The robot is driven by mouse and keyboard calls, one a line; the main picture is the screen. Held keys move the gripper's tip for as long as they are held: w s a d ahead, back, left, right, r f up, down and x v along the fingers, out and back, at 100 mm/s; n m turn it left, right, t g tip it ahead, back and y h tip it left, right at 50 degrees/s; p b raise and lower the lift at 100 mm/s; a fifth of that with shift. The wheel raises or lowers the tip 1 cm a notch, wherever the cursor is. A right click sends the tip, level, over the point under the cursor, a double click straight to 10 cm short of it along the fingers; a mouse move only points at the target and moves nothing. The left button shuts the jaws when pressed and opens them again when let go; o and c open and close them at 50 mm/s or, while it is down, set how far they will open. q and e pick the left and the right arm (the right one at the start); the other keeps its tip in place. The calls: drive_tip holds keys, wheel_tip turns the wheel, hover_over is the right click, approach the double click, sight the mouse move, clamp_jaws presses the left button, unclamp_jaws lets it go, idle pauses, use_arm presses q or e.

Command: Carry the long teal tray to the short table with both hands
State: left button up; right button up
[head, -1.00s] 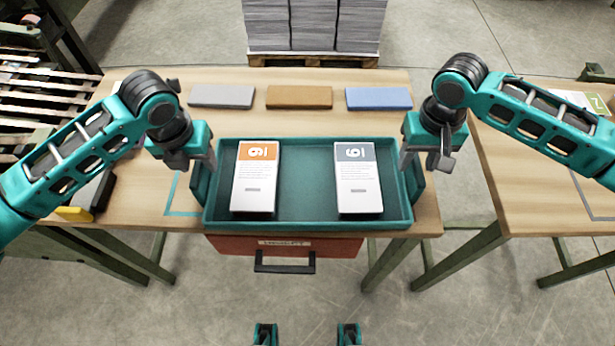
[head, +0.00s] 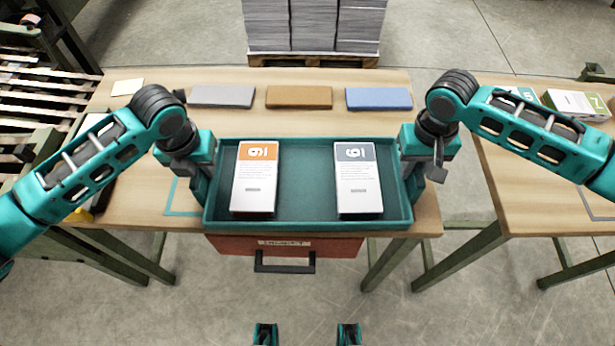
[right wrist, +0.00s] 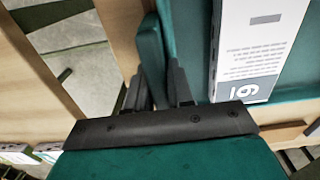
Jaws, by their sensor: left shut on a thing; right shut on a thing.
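The long teal tray (head: 307,190) sits at the front edge of the middle table (head: 235,118). An orange-topped white booklet stack (head: 255,180) lies in its left part and a grey-topped one (head: 358,180) in its right part. My left gripper (head: 202,182) is shut on the tray's left end. My right gripper (head: 411,172) is shut on its right end. In the right wrist view, the right fingers (right wrist: 163,85) straddle the tray's wall (right wrist: 152,60), with the grey-topped stack (right wrist: 258,45) beside them. I cannot tell which table is the short one.
Grey (head: 222,96), brown (head: 299,97) and blue (head: 379,98) blocks lie along the middle table's back. Another table (head: 545,180) stands right, across a gap, with a green-and-white item (head: 577,103) on it. A red drawer (head: 335,245) hangs below the tray.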

use_arm(q)
clamp_jaws()
use_arm(e)
clamp_jaws()
use_arm(q)
drive_tip(key=shift+w+r, duration=0.1)
use_arm(e)
drive_tip(key=shift+w+r, duration=0.1)
drive_tip(key=shift+r, duration=0.1)
